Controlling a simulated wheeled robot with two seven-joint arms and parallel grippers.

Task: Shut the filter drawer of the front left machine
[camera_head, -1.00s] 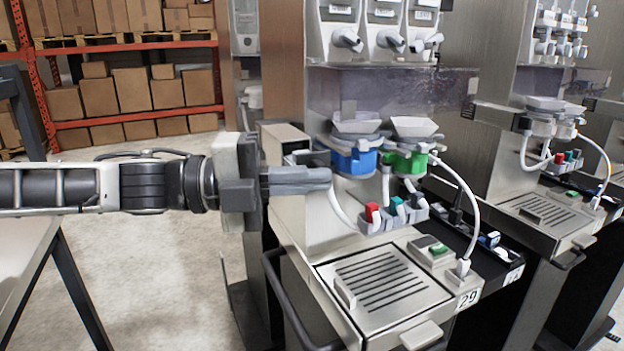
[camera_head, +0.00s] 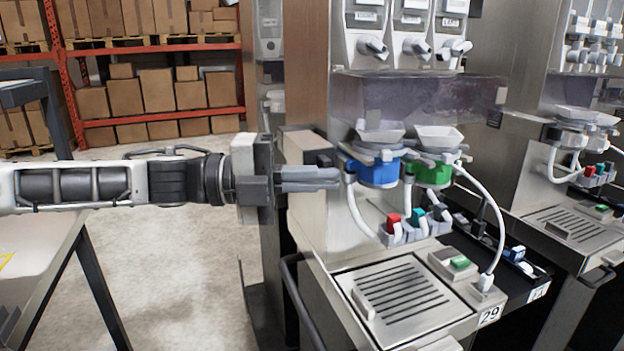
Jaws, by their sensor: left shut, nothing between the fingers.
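The front left machine, labelled 29, is a metal dispenser; its grated tray (camera_head: 395,298) is at the lower middle. A blue collar (camera_head: 375,174) and a green collar (camera_head: 433,175) sit under white funnels. A box-like beige part (camera_head: 304,143) juts from the machine's left side, just behind my gripper; I cannot tell whether it is the filter drawer or how far out that drawer stands. My left gripper (camera_head: 338,179) is shut and empty, pointing right. Its fingertips overlap the machine's left edge in the picture, left of the blue collar; contact cannot be told. My right gripper is out of view.
Another similar machine (camera_head: 575,215) stands at the right. A table (camera_head: 35,245) is under my left arm. Shelves with boxes (camera_head: 160,95) stand behind; open floor lies between.

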